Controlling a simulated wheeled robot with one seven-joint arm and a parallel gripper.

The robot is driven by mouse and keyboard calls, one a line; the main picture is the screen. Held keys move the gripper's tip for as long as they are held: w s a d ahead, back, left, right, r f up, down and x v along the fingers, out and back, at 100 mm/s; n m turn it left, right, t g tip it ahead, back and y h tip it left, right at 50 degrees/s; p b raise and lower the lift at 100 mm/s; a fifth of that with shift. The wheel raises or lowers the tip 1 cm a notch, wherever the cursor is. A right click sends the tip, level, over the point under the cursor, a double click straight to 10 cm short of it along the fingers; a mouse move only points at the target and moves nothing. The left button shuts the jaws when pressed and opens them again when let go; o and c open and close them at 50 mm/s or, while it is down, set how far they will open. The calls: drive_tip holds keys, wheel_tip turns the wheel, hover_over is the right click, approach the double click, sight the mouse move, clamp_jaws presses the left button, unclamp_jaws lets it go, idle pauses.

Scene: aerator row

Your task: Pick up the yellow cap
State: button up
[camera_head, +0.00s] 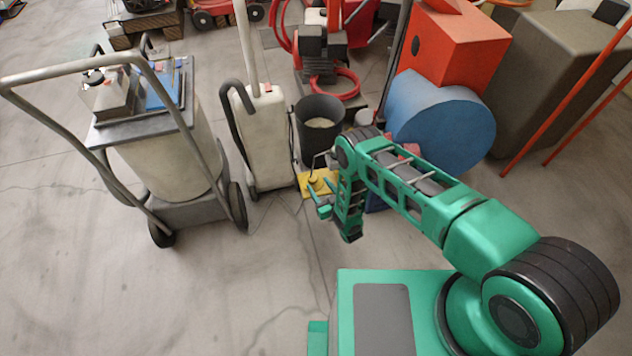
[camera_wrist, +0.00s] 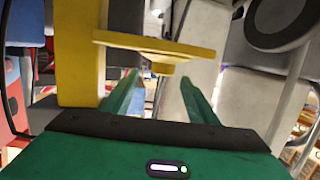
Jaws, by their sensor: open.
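A yellow piece (camera_wrist: 155,45) with a flat flange and a short stub under it shows in the wrist view, beyond and between my fingertips. A yellow upright (camera_wrist: 80,50) stands left of it; whether the two are joined I cannot tell. In the head view, yellow parts (camera_head: 304,186) lie low near the black bucket, partly hidden by my gripper (camera_head: 317,192). I cannot make out there which part is the cap. My gripper is open, with its two green fingers (camera_wrist: 160,80) apart and nothing between them. The fingers look apart from the yellow piece.
A black bucket (camera_head: 320,130) stands behind my gripper. A white upright machine (camera_head: 265,135) stands to its left, and a wheeled cart (camera_head: 165,165) further left. A blue drum (camera_head: 440,122) and red machine (camera_head: 455,45) are at the right. The floor in front is clear.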

sight(315, 181)
drive_tip(key=shift+x, duration=3.2)
drive_tip(key=shift+s+a+f, duration=0.1)
drive_tip(key=shift+f, duration=0.05)
drive_tip(key=shift+c, duration=0.5)
drive_tip(key=c, duration=1)
